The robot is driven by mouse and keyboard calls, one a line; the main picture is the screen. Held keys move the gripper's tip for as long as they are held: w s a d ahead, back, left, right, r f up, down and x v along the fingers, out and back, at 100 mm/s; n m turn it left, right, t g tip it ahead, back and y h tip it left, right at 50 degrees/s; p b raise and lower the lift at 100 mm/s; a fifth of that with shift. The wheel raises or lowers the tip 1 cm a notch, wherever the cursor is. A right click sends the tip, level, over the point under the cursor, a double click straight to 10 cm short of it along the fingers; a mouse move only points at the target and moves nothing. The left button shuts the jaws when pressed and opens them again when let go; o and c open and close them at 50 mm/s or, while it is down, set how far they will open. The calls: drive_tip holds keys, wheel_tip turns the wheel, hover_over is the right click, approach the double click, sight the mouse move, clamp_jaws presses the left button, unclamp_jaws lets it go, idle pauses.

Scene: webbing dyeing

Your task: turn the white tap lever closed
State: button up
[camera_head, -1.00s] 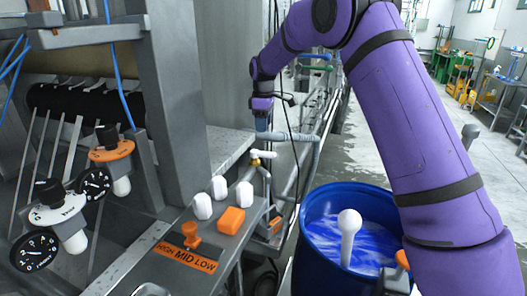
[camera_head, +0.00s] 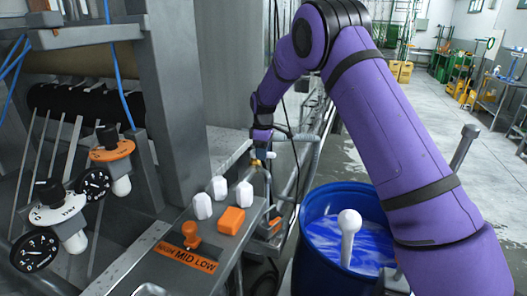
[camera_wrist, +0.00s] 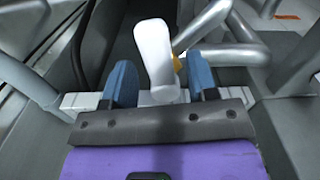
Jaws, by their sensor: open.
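The white tap lever (camera_wrist: 155,50) stands up between the two blue fingers of my gripper (camera_wrist: 161,78) in the wrist view. The gripper is open, with a gap visible on both sides of the lever. A bit of yellow brass tap (camera_wrist: 177,63) shows behind the lever. In the head view, my gripper (camera_head: 262,153) is down at the brass tap (camera_head: 256,163), beside the grey machine. The fingers and wrist largely hide the lever there.
A blue barrel (camera_head: 307,234) of blue-and-white liquid, with a white round-topped rod (camera_head: 348,235), stands right of the tap. Grey pipes (camera_wrist: 215,25) run close behind the lever. A control panel (camera_head: 165,262) with white and orange knobs lies in front.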

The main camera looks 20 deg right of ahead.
clamp_jaws()
idle(0.3)
drive_tip(key=n, duration=0.2)
drive_tip(key=shift+w+d+n, duration=0.25)
drive_tip(key=shift+w+n, duration=0.15)
drive_tip(key=shift+w+a+n, duration=0.25)
drive_tip(key=shift+w+n, duration=0.35)
drive_tip(key=shift+n, duration=1.7)
drive_tip(key=shift+w+a+n, duration=0.2)
drive_tip(key=shift+w+n, duration=0.4)
drive_tip(key=shift+n, duration=1.7)
drive_tip(key=shift+w+a+n, duration=0.25)
drive_tip(key=shift+w+n, duration=0.35)
drive_tip(key=shift+n, duration=1.7)
